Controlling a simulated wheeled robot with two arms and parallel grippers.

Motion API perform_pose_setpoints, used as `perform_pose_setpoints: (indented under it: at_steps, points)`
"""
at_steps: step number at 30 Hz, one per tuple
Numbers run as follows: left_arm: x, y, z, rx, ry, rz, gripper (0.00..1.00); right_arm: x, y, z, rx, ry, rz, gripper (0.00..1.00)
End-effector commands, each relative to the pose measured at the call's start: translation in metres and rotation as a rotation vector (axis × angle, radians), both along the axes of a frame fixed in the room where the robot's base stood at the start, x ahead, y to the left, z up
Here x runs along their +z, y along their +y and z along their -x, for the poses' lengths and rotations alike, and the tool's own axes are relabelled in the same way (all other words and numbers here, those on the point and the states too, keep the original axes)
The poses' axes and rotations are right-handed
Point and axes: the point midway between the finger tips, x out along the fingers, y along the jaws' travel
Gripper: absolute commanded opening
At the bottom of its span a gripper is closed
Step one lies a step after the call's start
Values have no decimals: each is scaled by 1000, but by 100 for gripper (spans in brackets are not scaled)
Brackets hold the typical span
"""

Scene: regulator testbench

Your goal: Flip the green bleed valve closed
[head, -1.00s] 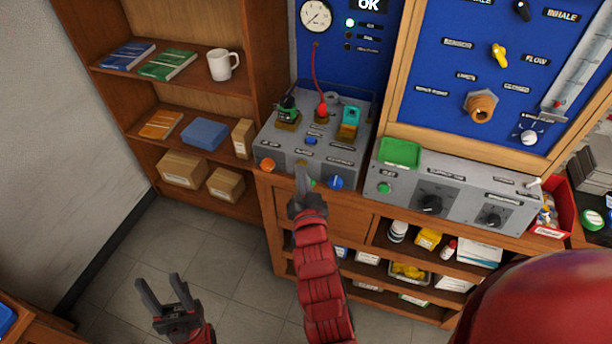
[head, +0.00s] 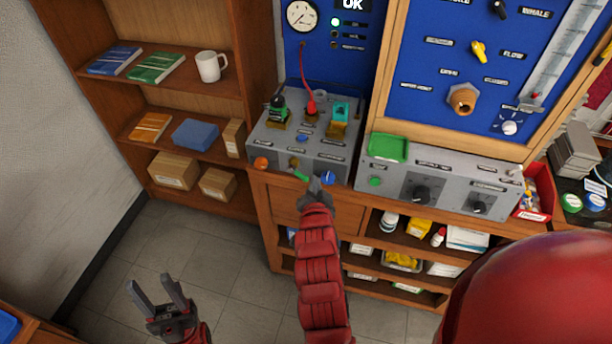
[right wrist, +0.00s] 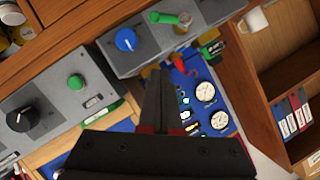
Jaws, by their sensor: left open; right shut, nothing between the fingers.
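The green bleed valve (head: 301,176) is on the front face of the grey test box (head: 340,164). Its green lever points sideways from a brass body toward the blue knob (head: 328,178). In the right wrist view the green lever (right wrist: 163,18) also lies sideways, apart from the fingers. My right gripper (head: 316,184) is shut and empty, its tips just right of the lever and below the blue knob; contact cannot be told in the head view. The gripper also shows in the right wrist view (right wrist: 158,75). My left gripper (head: 157,287) is open and empty, low over the floor.
An orange knob (head: 261,162) is left of the valve. A second grey box (head: 450,185) with black knobs stands to the right. A bookshelf (head: 245,100) is at left. Open floor (head: 225,270) lies before the wooden bench.

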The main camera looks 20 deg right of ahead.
Motion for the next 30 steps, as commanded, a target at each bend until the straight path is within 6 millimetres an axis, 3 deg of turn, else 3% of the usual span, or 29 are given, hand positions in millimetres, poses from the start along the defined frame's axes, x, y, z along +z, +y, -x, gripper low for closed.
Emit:
perform_pose_setpoints:
  at_steps: [15,23,30]
  points:
    - [36,0,0,0,0,0,50,-28,-26,-75,-2,3,0,0]
    - [44,0,0,0,0,0,50,-56,-6,-77,-2,6,0,0]
    - [45,0,0,0,0,0,50,-61,-2,-79,1,-1,0,0]
